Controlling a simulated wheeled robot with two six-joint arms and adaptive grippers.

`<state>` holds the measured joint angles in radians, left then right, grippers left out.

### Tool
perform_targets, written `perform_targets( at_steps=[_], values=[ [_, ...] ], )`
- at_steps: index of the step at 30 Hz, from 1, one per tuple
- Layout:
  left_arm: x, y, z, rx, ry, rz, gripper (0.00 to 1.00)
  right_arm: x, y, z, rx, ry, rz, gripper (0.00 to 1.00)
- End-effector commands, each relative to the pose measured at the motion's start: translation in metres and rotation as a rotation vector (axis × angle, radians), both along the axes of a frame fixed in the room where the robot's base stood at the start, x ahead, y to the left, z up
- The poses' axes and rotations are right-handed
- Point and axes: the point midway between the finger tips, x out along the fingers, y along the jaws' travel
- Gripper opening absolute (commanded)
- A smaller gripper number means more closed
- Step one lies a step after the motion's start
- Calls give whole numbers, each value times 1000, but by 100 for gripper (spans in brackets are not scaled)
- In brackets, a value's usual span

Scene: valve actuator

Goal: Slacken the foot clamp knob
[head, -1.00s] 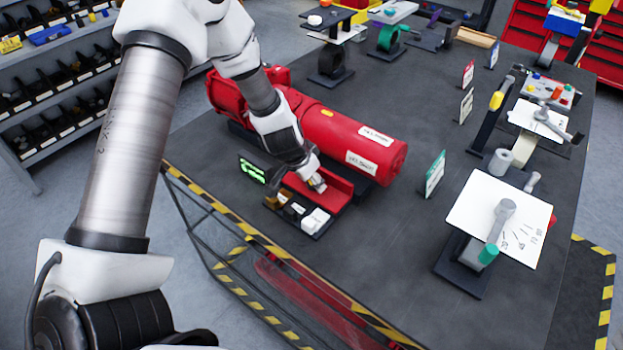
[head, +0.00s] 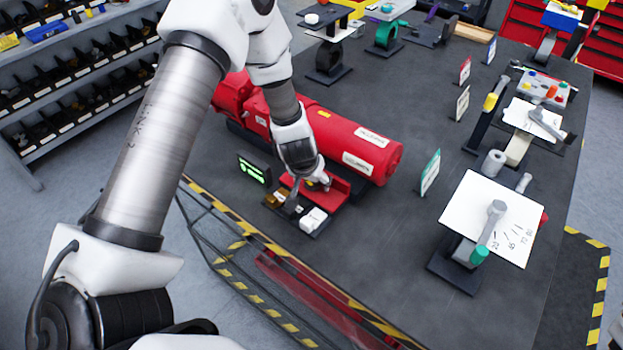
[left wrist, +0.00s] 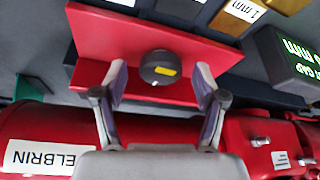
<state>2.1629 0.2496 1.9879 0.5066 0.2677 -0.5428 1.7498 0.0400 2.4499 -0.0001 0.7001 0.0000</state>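A round dark knob (left wrist: 160,68) with a yellow mark sits on the face of a red foot plate (left wrist: 105,40) in the left wrist view. My left gripper (left wrist: 161,70) is open, with one finger on each side of the knob and a visible gap to it on both sides. In the head view my left gripper (head: 314,183) is at the red foot bracket (head: 338,187), in front of the red actuator cylinder (head: 325,130). The knob is hard to make out there, behind the gripper. My right gripper is not in view.
A small display with green digits (head: 254,170) stands left of the bracket. Brass (head: 276,199) and white (head: 314,219) blocks lie in front of it, close to the gripper. A white dial plate with a lever (head: 492,218) stands at the right.

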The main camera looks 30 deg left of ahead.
Motion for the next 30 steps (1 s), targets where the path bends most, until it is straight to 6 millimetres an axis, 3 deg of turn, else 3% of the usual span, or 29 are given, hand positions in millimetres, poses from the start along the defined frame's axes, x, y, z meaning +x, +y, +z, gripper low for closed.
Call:
perform_targets(
  at_steps=[8,18,21,30],
  values=[
    [-4,-1,12,-1,-1,1,71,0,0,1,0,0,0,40],
    [-33,-8,88,-3,-3,0,71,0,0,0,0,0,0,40],
    [-39,-9,102,-2,0,1,71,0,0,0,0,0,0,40],
    [-43,-10,110,-1,2,-1,71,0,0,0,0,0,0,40]
  ],
)
